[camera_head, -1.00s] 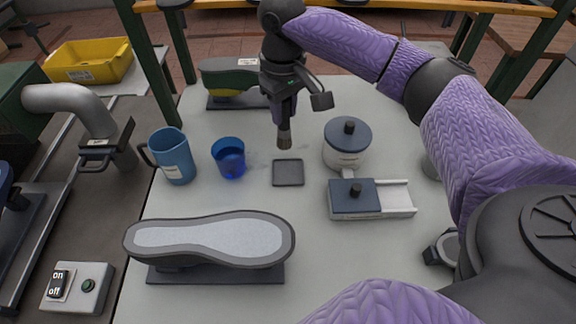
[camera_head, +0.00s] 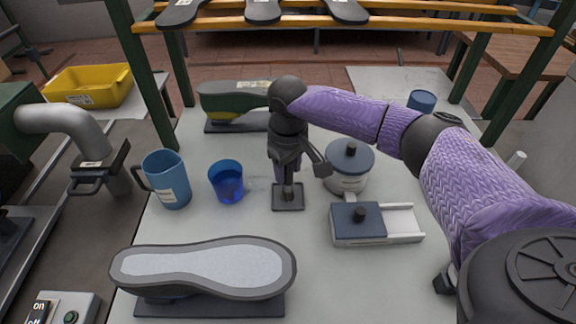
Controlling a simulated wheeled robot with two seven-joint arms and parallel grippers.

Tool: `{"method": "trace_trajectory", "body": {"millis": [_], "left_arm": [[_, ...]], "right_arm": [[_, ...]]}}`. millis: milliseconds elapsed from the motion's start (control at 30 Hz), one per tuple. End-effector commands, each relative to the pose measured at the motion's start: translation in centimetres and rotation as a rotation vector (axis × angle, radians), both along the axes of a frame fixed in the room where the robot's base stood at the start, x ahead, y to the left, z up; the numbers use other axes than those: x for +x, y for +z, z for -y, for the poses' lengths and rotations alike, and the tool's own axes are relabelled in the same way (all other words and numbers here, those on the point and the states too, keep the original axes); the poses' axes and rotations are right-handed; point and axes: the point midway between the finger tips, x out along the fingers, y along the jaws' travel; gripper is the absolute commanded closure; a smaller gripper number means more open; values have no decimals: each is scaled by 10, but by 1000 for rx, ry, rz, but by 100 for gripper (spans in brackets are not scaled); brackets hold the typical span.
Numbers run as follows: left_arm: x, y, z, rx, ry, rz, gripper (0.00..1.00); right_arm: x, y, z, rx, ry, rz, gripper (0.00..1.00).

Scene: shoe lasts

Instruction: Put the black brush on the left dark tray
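The small dark square tray (camera_head: 279,206) lies on the light tabletop, between the blue cup and the lidded pot. My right gripper (camera_head: 288,172) points straight down above this tray. It appears shut on the black brush (camera_head: 288,191), which it holds upright with the lower end at the tray. The fingers and wrist hide the upper part of the brush. I cannot tell whether the brush end rests on the tray or is just above it. My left gripper is not in view.
A blue mug (camera_head: 167,180) and a blue cup (camera_head: 227,183) stand left of the tray. A lidded pot (camera_head: 349,170) and a blue-lidded box (camera_head: 358,222) are to the right. A shoe last (camera_head: 205,268) lies in front; another shoe (camera_head: 232,102) stands behind.

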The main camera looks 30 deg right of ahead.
Motion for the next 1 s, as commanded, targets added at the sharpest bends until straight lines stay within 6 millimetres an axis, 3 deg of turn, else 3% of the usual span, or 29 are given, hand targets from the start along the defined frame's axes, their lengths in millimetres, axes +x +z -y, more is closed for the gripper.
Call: {"method": "trace_trajectory", "body": {"millis": [67, 367, 733, 833, 1000], "left_arm": [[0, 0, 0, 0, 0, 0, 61], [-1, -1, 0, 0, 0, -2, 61], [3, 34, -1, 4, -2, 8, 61], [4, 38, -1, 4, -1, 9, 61], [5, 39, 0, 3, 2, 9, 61]], "right_arm": [[0, 0, 0, 0, 0, 0, 33], [0, 3, 0, -1, 0, 2, 33], [1, 99, 0, 2, 0, 5, 33], [1, 115, 0, 1, 0, 3, 33], [0, 124, 0, 1, 0, 1, 33]]}}
